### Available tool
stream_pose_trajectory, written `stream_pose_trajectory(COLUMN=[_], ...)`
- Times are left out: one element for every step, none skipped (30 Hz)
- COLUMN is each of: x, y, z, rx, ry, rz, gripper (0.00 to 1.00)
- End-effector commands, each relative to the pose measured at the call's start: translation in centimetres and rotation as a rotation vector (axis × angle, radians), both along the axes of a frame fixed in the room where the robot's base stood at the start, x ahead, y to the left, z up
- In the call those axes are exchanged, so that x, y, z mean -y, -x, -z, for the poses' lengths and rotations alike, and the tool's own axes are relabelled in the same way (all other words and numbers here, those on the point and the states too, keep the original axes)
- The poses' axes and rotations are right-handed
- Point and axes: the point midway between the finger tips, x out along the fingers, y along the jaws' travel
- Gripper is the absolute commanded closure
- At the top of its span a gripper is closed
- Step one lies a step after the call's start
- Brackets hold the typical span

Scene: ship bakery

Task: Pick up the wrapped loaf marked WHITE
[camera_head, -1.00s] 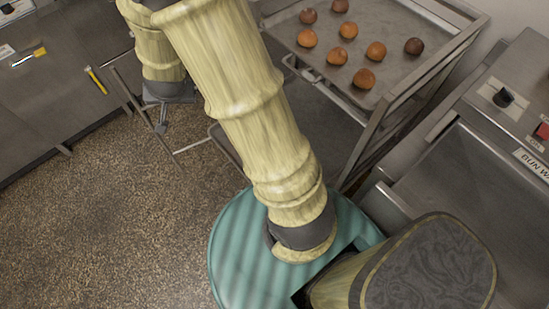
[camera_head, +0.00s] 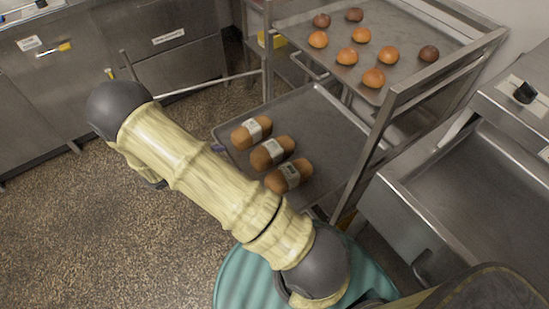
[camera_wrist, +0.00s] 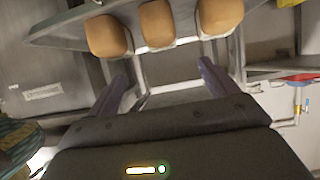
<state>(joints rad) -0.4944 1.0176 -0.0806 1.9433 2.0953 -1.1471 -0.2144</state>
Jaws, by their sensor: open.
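Three brown loaves lie side by side on the lower rack tray (camera_head: 325,120) in the head view: a far loaf (camera_head: 240,138), a middle loaf (camera_head: 261,159) and a near loaf (camera_head: 275,182). Each has a pale paper band. The print is too small to read, so I cannot tell which is marked WHITE. In the wrist view, the ends of three loaves show at the top: left (camera_wrist: 107,38), middle (camera_wrist: 157,24) and right (camera_wrist: 218,15). My gripper (camera_wrist: 163,70) is open and empty, its two purple fingers apart, short of the loaves.
The upper rack tray (camera_head: 400,30) holds several round buns above the loaves. A metal rack post (camera_head: 375,135) stands right of the lower tray. A steel machine (camera_head: 480,185) stands at the right, and steel counters (camera_head: 60,90) at the left. The speckled floor between is clear.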

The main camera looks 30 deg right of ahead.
Motion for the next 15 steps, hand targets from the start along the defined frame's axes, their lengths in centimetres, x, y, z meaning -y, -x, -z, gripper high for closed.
stream_pose_trajectory(x=[-0.2, -0.3, -0.4, -0.4, -0.5, -0.4, -0.3, -0.1, 0.2, 0.6, 0.9, 1.5, 2.0, 2.5, 3.1], y=[0.0, 0.0, 0.0, 0.0, 0.0, 0.0, 0.0, 0.0, -0.1, -0.1, -0.1, -0.1, -0.1, -0.1, -0.1], z=[-0.1, -0.1, -0.1, -0.1, -0.1, 0.0, 0.0, 0.1, 0.3, 0.4, 0.6, 0.9, 1.1, 1.4, 1.7], rx=[0.000, 0.000, 0.000, 0.001, 0.000, 0.001, 0.001, 0.000, 0.000, 0.000, -0.001, -0.002, -0.002, -0.002, -0.001], ry=[-0.001, -0.002, -0.002, -0.002, -0.002, -0.002, -0.002, -0.001, -0.001, -0.001, -0.001, 0.000, 0.000, -0.001, 0.000], rz=[-0.005, -0.008, -0.010, -0.011, -0.012, -0.013, -0.013, -0.012, -0.012, -0.012, -0.013, -0.012, -0.011, -0.011, -0.012], gripper=[0.14, 0.14, 0.14, 0.14, 0.14, 0.14, 0.14, 0.14, 0.14, 0.14, 0.14, 0.14, 0.14, 0.14, 0.14])
